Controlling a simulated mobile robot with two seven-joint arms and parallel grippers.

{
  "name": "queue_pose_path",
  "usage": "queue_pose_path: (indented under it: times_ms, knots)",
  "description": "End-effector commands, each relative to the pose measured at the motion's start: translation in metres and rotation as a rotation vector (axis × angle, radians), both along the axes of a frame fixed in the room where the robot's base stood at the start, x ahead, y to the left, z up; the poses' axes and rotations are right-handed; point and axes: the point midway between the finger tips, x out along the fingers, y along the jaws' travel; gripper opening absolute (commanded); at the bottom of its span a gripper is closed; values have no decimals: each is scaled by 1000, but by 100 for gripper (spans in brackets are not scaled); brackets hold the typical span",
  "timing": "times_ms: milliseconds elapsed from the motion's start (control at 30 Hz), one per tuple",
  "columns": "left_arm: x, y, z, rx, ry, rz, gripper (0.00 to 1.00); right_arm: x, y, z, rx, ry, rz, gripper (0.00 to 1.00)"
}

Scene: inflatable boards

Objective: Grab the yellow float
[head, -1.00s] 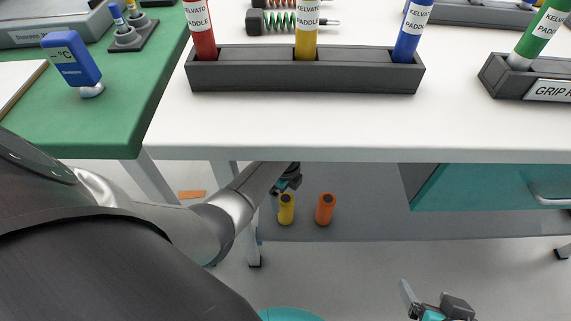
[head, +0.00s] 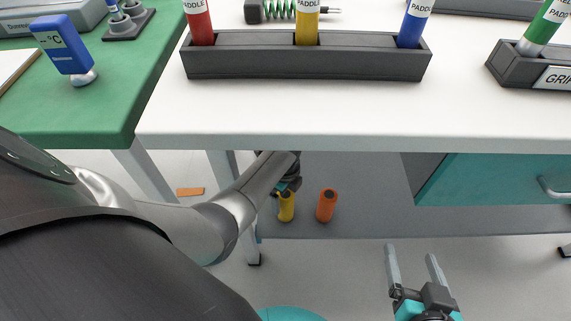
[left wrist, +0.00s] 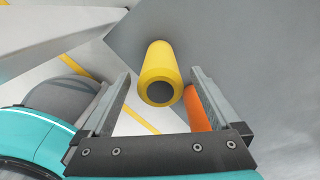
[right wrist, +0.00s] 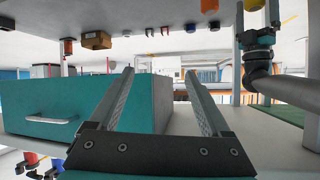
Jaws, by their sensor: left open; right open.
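The yellow float (head: 286,208) is a short cylinder with a dark round end. It stands on the grey lower shelf under the white table. My left gripper (head: 286,184) is under the table edge right by the float and partly covers its top. In the left wrist view the yellow float (left wrist: 162,68) shows between and beyond the open, empty fingers (left wrist: 158,82), its dark end toward me. Contact is not visible. My right gripper (head: 411,253) is open and empty in front of the table, low at the right; its fingers also show in the right wrist view (right wrist: 159,74).
An orange float (head: 326,205) stands just right of the yellow one, close to a left finger. A teal drawer unit (head: 490,185) hangs under the table at right. A dark paddle rack (head: 305,68) sits on the white tabletop (head: 300,112). A table leg stands at left.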

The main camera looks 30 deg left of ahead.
Motion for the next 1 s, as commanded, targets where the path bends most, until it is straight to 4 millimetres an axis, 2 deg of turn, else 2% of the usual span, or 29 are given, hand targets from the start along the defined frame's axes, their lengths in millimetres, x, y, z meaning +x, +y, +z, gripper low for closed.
queue_pose_path:
  times_ms: [500, 933, 1000]
  knots:
    - [0, 0, -23, -1, 0, 1, 96, -2, 24, 14, 149, -239, 5, 82]
    - [0, 0, -25, 0, 0, 1, 96, -3, 26, 19, 174, -281, 2, 82]
    - [0, 0, -25, 0, 0, 1, 90, -3, 26, 19, 174, -281, 2, 82]
